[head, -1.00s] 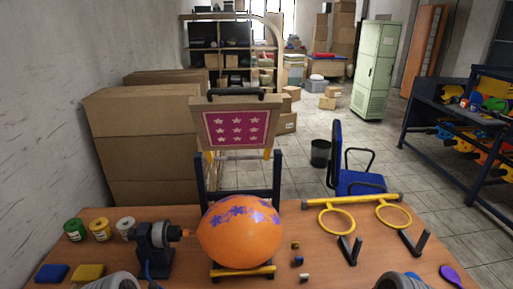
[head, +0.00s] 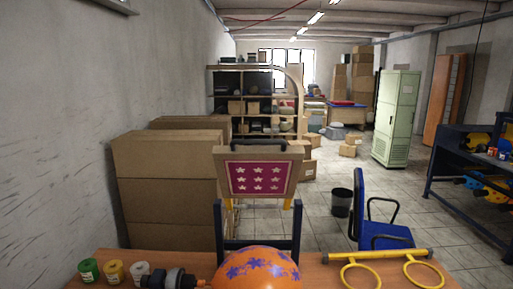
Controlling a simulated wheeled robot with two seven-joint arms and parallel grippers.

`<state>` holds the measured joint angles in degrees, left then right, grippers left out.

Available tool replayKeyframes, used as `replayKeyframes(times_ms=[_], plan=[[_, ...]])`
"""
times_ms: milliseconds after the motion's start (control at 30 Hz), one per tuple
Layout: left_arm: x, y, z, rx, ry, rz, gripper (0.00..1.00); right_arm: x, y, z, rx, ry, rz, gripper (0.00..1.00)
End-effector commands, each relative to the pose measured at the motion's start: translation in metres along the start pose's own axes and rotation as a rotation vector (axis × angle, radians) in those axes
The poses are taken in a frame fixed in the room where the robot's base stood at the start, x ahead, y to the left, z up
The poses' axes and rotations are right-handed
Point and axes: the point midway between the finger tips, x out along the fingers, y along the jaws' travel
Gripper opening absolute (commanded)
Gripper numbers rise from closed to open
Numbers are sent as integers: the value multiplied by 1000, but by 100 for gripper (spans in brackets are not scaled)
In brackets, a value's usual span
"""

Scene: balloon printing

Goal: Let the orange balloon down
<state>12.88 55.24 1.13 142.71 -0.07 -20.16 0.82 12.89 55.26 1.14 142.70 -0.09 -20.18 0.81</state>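The orange balloon (head: 256,270) with purple star-like flower prints is at the bottom middle of the head view, inflated and round. Only its upper part shows; the picture's lower edge cuts it off. A dark pump-like device (head: 172,279) with an orange tip stands just left of the balloon, also cut off below. A framed pink screen with white stars (head: 259,177) stands upright behind the balloon on dark blue posts. Neither of my grippers is in view.
A yellow bar with two rings (head: 383,265) is at the right of the wooden table (head: 325,273). A blue chair (head: 381,234) stands beyond. Cardboard boxes (head: 172,185) are stacked at the left.

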Motion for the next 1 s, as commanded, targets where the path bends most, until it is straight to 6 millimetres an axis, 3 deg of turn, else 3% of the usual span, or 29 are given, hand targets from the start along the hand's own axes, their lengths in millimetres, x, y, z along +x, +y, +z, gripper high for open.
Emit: replayKeyframes(times_ms=[33,267,1000], plan=[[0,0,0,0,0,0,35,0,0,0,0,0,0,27],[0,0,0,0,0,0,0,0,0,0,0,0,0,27],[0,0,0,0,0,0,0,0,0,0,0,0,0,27]])
